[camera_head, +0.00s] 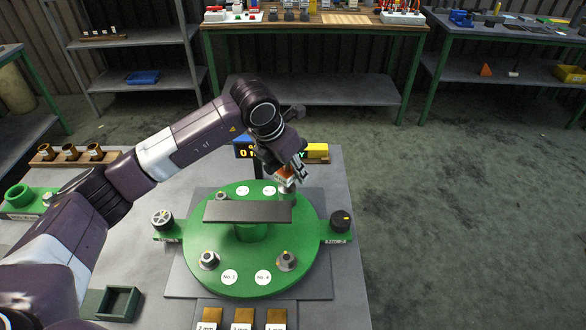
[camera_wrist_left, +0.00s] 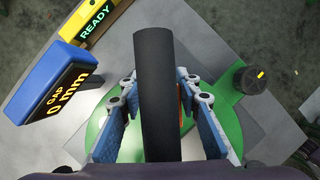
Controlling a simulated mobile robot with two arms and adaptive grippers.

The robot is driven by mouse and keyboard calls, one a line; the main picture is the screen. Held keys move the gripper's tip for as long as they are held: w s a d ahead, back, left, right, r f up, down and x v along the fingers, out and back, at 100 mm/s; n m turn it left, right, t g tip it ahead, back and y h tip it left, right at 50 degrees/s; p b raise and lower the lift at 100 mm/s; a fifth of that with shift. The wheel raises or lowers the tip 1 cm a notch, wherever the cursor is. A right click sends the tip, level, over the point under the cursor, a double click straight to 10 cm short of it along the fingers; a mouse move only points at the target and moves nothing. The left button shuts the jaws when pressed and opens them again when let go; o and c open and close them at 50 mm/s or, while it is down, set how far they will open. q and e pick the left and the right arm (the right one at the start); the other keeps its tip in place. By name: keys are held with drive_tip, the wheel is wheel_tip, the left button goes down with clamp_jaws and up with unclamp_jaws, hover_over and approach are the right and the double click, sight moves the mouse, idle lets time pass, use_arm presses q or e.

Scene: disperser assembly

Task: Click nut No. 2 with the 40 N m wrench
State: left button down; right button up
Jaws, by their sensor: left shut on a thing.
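My left gripper (camera_head: 290,174) is over the back right of the round green plate (camera_head: 190,250), at the nut beside the No. 2 label (camera_head: 269,190). In the wrist view, its blue-padded fingers (camera_wrist_left: 160,105) stand on both sides of a dark rounded bar, apparently the wrench handle (camera_wrist_left: 155,75). A red-and-white part (camera_head: 284,174) shows under the fingertips in the head view, above nut No. 2 (camera_head: 288,190). Fingers and handle hide most of that contact, so I cannot tell how the wrench sits on the nut. My right gripper is not in view.
A dark flat bar (camera_head: 240,212) lies across the plate's raised centre. Other nuts (camera_head: 208,260) stand around it. A blue display (camera_wrist_left: 50,85) reads GAP 0 mm beside a yellow READY box (camera_wrist_left: 95,35). Wooden blocks (camera_head: 242,318) stand in front.

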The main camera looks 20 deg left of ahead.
use_arm(q)
drive_tip(key=shift+f+b, duration=0.55)
drive_tip(key=shift+f+b, duration=0.5)
drive_tip(key=shift+f, duration=0.05)
